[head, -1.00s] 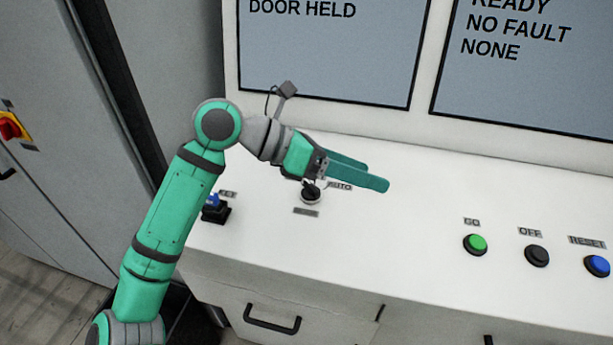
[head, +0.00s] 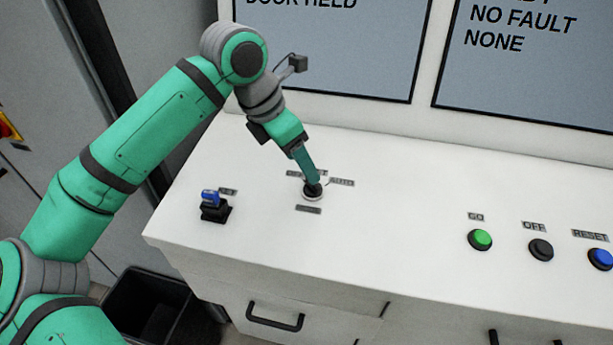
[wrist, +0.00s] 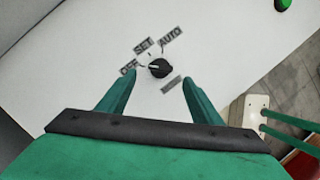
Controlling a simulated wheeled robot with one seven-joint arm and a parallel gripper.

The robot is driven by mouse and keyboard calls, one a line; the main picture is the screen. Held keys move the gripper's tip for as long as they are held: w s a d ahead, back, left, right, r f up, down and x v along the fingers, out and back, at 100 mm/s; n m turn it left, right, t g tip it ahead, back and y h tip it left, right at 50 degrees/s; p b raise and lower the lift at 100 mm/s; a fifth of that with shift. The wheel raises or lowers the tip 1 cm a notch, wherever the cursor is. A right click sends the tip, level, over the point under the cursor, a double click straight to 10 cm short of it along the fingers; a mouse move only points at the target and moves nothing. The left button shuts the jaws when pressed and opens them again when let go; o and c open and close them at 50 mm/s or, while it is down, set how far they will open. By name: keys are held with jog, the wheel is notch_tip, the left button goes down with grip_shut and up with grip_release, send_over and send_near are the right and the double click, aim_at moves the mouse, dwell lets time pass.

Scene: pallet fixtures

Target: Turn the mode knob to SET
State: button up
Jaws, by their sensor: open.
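A light mark on the knob appears to point left, towards OFF. My gripper (head: 311,180) points down at the knob and partly covers it and its labels in the head view. In the wrist view my gripper (wrist: 158,75) is open, with the knob between its fingertips and clear gaps on both sides. Contact is not visible.
A blue key-like switch (head: 212,203) on a black base stands left of the knob. Green GO (head: 480,239), black OFF (head: 541,250) and blue RESET (head: 600,259) buttons stand to the right. Screens rise behind. The console top between knob and buttons is clear.

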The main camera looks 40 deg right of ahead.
send_over(310, 189)
notch_tip(310, 189, down, 5)
jog(key=shift+s+a+f, duration=0.1)
jog(key=shift+a, duration=0.05)
jog(key=shift+f, duration=0.6)
jog(key=shift+c, duration=0.3)
jog(key=c, duration=1)
